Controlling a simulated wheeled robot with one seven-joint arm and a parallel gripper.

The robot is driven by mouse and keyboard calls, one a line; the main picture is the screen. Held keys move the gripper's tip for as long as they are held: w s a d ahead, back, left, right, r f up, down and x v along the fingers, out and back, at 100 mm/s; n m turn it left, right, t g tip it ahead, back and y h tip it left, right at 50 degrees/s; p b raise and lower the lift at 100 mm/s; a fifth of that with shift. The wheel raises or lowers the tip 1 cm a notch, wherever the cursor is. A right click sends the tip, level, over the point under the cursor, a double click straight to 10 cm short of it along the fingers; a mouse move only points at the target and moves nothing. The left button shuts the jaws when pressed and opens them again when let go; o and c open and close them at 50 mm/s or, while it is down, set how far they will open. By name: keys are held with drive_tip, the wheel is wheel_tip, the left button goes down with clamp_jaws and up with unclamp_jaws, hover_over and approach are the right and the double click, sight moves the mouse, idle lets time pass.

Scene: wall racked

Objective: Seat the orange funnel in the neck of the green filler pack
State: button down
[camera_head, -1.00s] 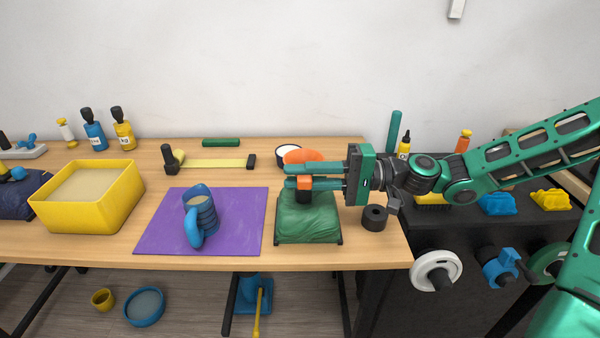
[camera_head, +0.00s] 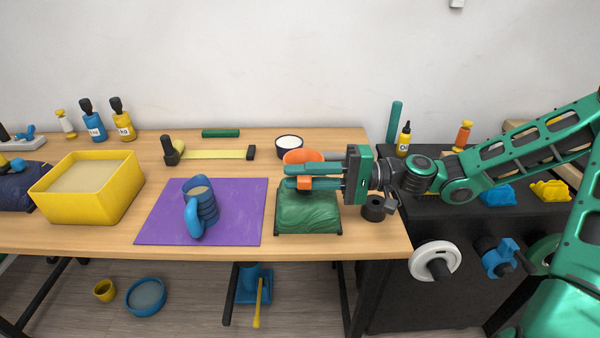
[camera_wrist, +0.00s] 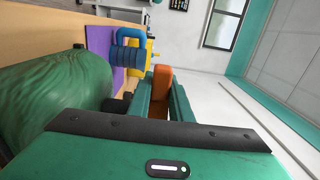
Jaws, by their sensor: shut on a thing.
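The orange funnel (camera_head: 303,157) is between the fingers of my gripper (camera_head: 290,176), directly above the green filler pack (camera_head: 308,211) in the head view. Its wide rim shows above the upper finger, and an orange part shows at the lower finger. My gripper is shut on the funnel, which also shows between the fingers in the wrist view (camera_wrist: 161,80). The soft green pack sits at the front right of the bench, and fills the left of the wrist view (camera_wrist: 55,95). My fingers hide the pack's neck, so I cannot tell whether the funnel's spout is in it.
A black ring-shaped part (camera_head: 374,208) stands right of the pack, under my wrist. A white-topped round container (camera_head: 289,145) is behind the funnel. A blue mug (camera_head: 201,208) stands on a purple mat (camera_head: 157,222) to the left, beside a yellow bin (camera_head: 85,208).

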drive_tip(key=shift+f, duration=0.1)
drive_tip(key=c, duration=1.5)
unclamp_jaws()
drive_tip(key=shift+c, duration=0.2)
drive_tip(key=shift+d, duration=0.1)
drive_tip(key=d, duration=1)
drive_tip(key=shift+d, duration=0.3)
drive_tip(key=shift+s+f, duration=0.1)
